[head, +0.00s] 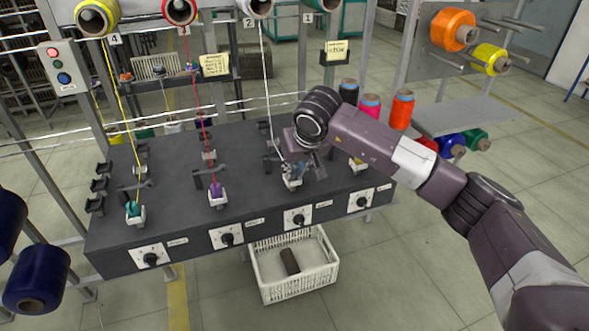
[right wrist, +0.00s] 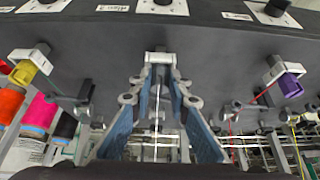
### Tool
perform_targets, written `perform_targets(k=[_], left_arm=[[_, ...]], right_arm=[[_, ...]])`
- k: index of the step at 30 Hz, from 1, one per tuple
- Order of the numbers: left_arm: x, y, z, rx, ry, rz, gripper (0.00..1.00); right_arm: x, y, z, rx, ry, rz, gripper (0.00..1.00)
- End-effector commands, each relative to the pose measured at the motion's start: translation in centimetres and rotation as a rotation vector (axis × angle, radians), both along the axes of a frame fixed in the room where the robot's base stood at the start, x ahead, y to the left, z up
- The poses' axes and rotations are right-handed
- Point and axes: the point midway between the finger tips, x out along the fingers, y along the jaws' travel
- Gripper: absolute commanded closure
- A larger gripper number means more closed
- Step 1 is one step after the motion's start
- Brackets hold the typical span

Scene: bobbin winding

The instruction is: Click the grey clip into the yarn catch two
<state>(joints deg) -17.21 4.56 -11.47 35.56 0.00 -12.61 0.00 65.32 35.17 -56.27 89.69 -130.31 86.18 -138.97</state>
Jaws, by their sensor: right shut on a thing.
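My right gripper (head: 296,166) reaches down over the station under number 2. In the right wrist view its two blue-padded fingers (right wrist: 160,84) close together on the grey clip (right wrist: 156,61). The clip is at yarn catch two (right wrist: 161,49), a pale holder on the dark bench. The fingers cover much of the clip, and I cannot tell whether it is fully seated. The catch also shows just below the gripper in the head view (head: 291,183). A white yarn (head: 265,85) runs down from the bobbin above to this station. My left gripper is not in view.
Neighbouring catches hold a purple clip (head: 216,191), a teal clip (head: 133,208) and a yellow clip (right wrist: 22,73). Knobs line the front of the dark bench (head: 185,232). A white crate (head: 300,290) stands below. Spools, including an orange-red one (head: 402,109), stand to the right.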

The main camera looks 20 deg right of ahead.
Motion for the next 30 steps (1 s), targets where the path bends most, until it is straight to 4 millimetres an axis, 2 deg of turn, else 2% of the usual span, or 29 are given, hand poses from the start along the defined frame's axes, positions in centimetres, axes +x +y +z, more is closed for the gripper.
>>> perform_targets(k=[1, 2, 7, 15, 19, 30], left_arm=[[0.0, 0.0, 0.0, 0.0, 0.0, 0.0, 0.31], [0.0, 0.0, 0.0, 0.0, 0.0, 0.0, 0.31], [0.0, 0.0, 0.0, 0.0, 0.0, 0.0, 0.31], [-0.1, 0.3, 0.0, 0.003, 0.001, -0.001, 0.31], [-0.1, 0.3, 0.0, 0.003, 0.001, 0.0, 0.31], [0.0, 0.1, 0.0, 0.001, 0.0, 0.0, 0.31]], right_arm=[[0.0, 0.0, 0.1, 0.0, -0.001, 0.0, 1.0], [0.0, 0.0, 0.1, 0.0, -0.001, 0.0, 0.81], [0.0, 0.0, 0.1, 0.0, -0.001, 0.0, 0.63], [0.0, 0.0, 0.1, 0.0, -0.001, 0.0, 0.63], [-0.4, -0.1, 0.9, 0.0, -0.002, -0.001, 0.63], [-3.9, -0.2, 7.5, -0.001, -0.005, 0.0, 0.63]])
